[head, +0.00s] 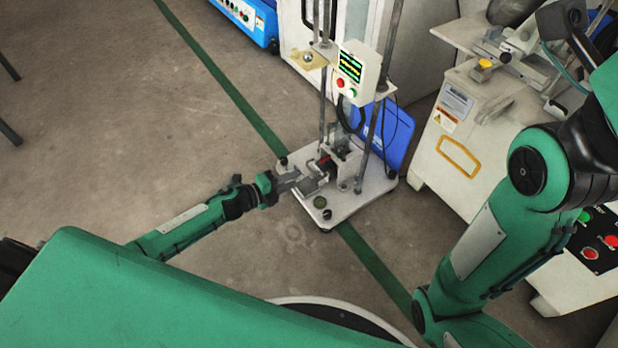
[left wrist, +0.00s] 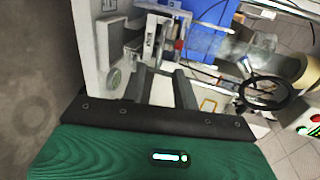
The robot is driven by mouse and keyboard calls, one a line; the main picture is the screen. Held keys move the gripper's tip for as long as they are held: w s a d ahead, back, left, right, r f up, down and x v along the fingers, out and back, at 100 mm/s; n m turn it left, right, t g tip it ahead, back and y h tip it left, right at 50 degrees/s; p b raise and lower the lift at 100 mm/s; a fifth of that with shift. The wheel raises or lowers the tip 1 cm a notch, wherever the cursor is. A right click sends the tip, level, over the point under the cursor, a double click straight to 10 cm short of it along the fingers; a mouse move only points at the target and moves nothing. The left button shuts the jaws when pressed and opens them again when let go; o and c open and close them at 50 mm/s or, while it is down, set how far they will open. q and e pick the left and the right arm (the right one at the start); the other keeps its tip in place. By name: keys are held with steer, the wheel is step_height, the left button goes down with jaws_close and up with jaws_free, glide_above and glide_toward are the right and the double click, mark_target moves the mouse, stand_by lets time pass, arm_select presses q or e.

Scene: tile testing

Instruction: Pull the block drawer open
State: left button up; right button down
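My left gripper (head: 312,181) reaches in from the left, just above the white base plate (head: 352,212) of a test stand. In the left wrist view its two dark fingers (left wrist: 163,78) are apart with nothing between them. A grey metal block assembly (head: 345,163) with a dark red part stands on the plate just beyond the fingertips. It also shows in the left wrist view (left wrist: 158,38), ahead of the fingers. I cannot make out a drawer handle or whether a drawer is open. My right arm is at the right; its gripper cannot be made out clearly.
Two upright rods (head: 376,130) and a control box (head: 358,72) rise above the plate. A round green disc (head: 320,202) lies on the plate near the gripper. A blue panel (head: 399,135) stands behind. A white machine (head: 465,130) is at right.

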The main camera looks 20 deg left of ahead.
arm_select(q)
steer(key=b+x, duration=0.2)
steer(key=x, duration=0.4)
steer(key=shift+w+d+f+b, duration=0.15)
steer(key=shift+w+b, duration=0.05)
steer(key=shift+b, duration=0.2)
steer(key=shift+w+d, duration=0.25)
steer(key=shift+w, duration=0.1)
jaws_close()
